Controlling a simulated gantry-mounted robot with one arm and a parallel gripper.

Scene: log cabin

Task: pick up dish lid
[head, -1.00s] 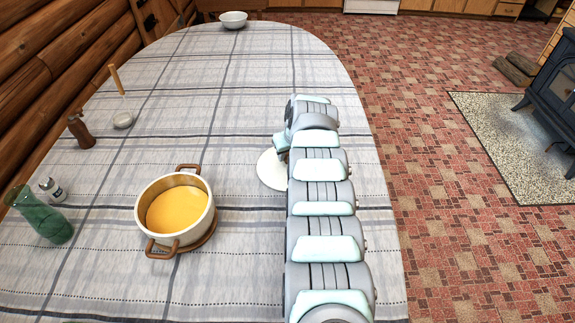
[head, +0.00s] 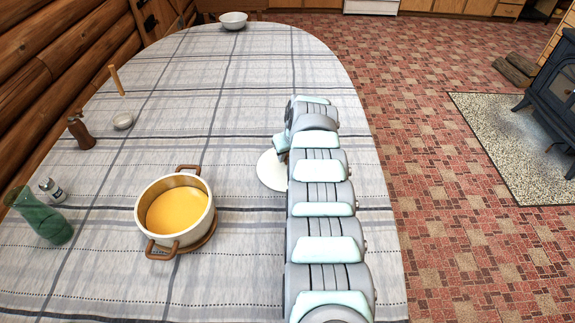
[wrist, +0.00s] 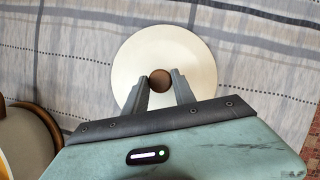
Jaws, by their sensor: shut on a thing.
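The dish lid (head: 270,170) is a round white disc at the table's right side, partly hidden by my arm in the head view. In the wrist view the lid (wrist: 190,52) shows almost whole, with a round brown knob at its centre. My gripper (wrist: 160,82) is over the lid with its two fingers on either side of the knob, shut on it. In the head view the fingers are mostly hidden behind my arm. I cannot tell whether the lid touches the cloth.
A white pot (head: 142,212) with brown handles and yellow-orange contents stands left of the lid. A green glass carafe (head: 42,218), a small shaker (head: 50,188), a brown mill (head: 80,131) and a small bowl (head: 123,121) stand farther left.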

